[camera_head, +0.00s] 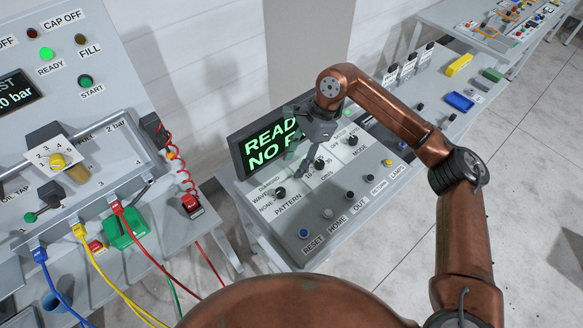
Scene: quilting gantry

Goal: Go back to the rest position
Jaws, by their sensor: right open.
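My right arm comes in from the lower right, bends over the quilting console (369,224) and ends in my right gripper (307,160). The gripper is dark and points down, open, in front of the black screen (255,149) with green letters. It hangs over the upper part of the panel, close to the knobs. I cannot tell whether its fingertips touch a knob. No object shows between the fingers. My left gripper is not in view.
A grey test bench (92,205) with coloured cables stands at the left. The console has a pattern knob (280,193), a blue reset button (304,233) and several other controls. A blue tray (459,101) and yellow block (459,65) lie behind. Bare floor lies at the right.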

